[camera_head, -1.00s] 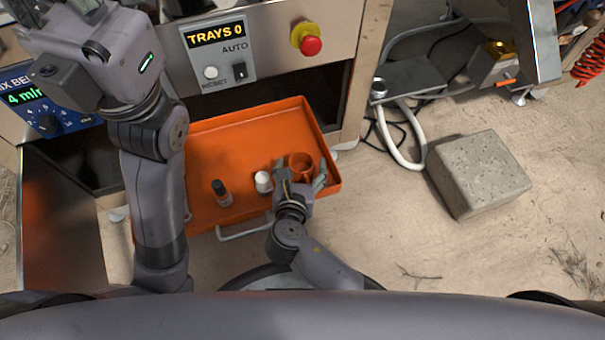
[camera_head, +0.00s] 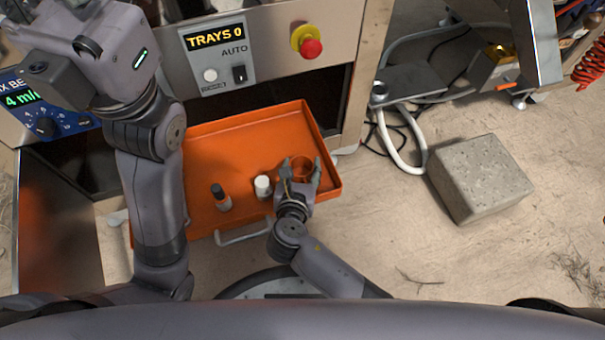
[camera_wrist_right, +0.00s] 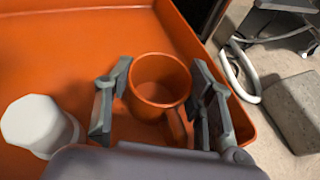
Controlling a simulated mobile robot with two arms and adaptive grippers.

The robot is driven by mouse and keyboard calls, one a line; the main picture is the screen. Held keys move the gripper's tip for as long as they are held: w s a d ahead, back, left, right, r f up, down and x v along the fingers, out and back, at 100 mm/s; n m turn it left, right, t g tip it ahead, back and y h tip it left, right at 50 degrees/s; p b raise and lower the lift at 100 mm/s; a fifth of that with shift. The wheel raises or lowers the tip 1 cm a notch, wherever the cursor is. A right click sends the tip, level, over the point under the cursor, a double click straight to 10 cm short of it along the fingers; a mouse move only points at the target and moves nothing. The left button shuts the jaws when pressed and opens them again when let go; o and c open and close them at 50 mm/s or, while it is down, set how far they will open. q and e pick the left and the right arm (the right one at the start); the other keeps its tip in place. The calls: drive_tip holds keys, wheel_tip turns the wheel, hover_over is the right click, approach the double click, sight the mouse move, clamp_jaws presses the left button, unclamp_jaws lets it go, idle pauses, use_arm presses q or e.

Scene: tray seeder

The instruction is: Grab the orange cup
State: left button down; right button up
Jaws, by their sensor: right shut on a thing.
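The orange cup (camera_head: 301,164) stands upright in the right part of the orange tray (camera_head: 240,142), near its right front corner. My right gripper (camera_head: 301,174) is shut on the cup, with one finger on each side of it. The right wrist view shows the cup (camera_wrist_right: 160,82) between the two fingers (camera_wrist_right: 160,100), its open top up and its handle pointing toward the palm. The cup's lower front is partly hidden by the handle and my gripper. My left arm reaches up at the left, but its gripper is not in view.
A white bottle (camera_head: 263,186) stands close left of my right gripper, and a dark-capped bottle (camera_head: 221,197) farther left. The tray's raised rim is close on the right. A machine panel with a red button (camera_head: 311,47) is behind. A concrete block (camera_head: 480,178) lies right.

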drive_tip(key=shift+c, duration=1.3)
